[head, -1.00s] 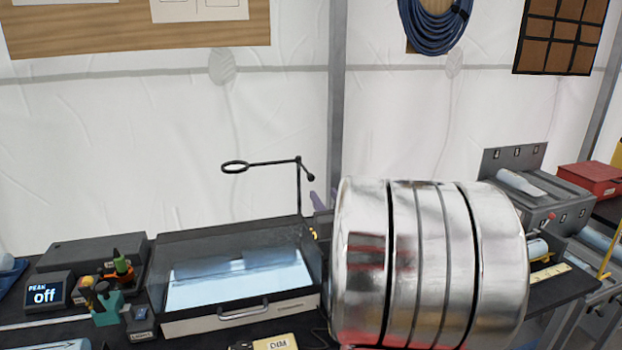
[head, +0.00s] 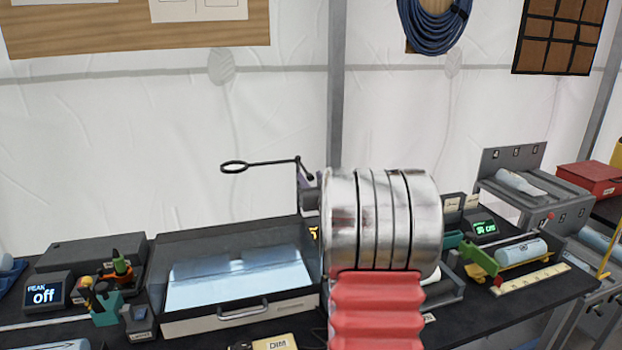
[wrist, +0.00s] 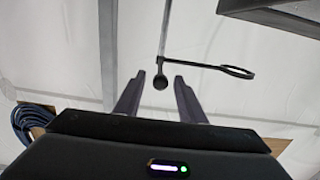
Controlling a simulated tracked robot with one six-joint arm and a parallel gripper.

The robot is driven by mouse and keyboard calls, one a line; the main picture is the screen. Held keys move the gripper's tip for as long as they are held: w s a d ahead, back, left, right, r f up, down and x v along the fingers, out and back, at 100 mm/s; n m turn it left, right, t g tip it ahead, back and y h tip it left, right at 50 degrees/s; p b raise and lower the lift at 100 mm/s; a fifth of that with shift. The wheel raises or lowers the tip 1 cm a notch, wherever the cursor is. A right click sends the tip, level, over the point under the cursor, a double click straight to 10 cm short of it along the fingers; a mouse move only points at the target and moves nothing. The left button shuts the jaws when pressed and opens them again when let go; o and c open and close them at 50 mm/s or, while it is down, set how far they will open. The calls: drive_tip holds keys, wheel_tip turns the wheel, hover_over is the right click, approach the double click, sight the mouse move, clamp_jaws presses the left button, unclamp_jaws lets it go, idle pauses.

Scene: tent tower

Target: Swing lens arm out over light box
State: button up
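The lens arm (head: 270,163) is a thin black bar on an upright post, with a ring lens (head: 234,167) at its left end. In the head view it stands above the back of the light box (head: 238,279), whose panel glows pale blue. In the wrist view the ring (wrist: 238,72) points right, and a round black knob (wrist: 160,82) shows between my fingertips. My gripper (wrist: 159,77) is open, with a gap on both sides of the knob; contact cannot be seen. In the head view my silver arm hides most of the gripper.
My silver and red arm covers the bench right of the light box. A display reading "off" (head: 45,296) and small tools (head: 120,264) stand left of it. A yellow DIM control (head: 275,343) lies in front. The space above the box is clear.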

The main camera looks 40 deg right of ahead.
drive_tip(key=shift+w+d, duration=0.3)
drive_tip(key=shift+w, duration=0.2)
drive_tip(key=shift+c, duration=0.4)
clamp_jaws()
drive_tip(key=shift+d, duration=0.15)
drive_tip(key=shift+a, duration=0.2)
